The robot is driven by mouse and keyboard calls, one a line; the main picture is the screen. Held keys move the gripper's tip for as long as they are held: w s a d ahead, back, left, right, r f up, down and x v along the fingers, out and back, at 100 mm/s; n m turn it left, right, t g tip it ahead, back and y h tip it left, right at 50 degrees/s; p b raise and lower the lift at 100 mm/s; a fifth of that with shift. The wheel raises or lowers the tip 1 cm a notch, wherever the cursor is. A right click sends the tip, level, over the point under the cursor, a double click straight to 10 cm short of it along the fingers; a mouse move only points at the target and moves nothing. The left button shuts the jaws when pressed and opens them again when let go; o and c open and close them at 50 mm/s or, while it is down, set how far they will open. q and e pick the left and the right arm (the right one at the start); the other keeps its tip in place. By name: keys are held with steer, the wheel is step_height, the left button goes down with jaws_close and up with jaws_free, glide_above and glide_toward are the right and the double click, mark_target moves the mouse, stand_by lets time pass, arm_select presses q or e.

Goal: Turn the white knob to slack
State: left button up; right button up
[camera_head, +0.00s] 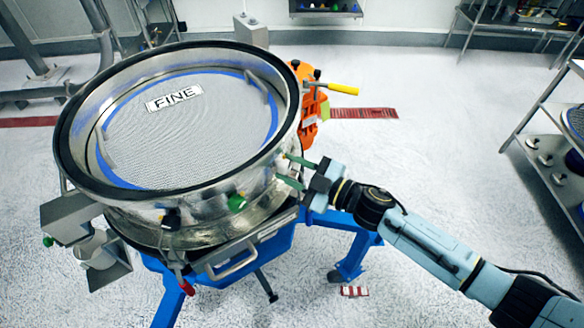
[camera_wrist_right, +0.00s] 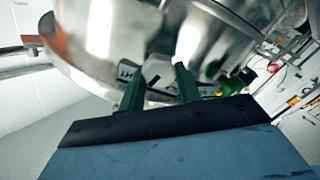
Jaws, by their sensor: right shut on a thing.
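The round steel sifter (camera_head: 228,212) stands at the left in the head view, on a blue frame. My right gripper (camera_head: 287,170) is at its right side, with its green fingers against the lower wall. In the right wrist view, my gripper's fingers (camera_wrist_right: 160,82) reach up to the steel body on both sides of a small whitish part, which I take to be the white knob (camera_wrist_right: 158,70). The fingers are shut on it. Its pointer or setting cannot be read. In the head view the knob is hidden by the fingers. My left gripper is not in view.
A mesh screen marked FINE (camera_head: 174,97) lies in the sifter's open top. An orange unit with a yellow handle (camera_head: 343,89) sits behind my right gripper. A green knob (camera_head: 237,203) is on the sifter's front.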

steer(key=n, duration=0.3)
steer(key=n+b, duration=0.1)
steer(key=n, duration=0.2)
steer(key=shift+f+n, duration=0.2)
steer(key=shift+n, duration=0.1)
steer(key=n+b, duration=0.2)
steer(key=n, duration=0.4)
steer(key=shift+n, duration=0.3)
steer(key=o, duration=1)
steer(key=shift+c, duration=0.2)
steer(key=b+v, duration=0.1)
steer(key=v, duration=1.2)
steer(key=shift+d, duration=0.15)
steer(key=shift+s, duration=0.1)
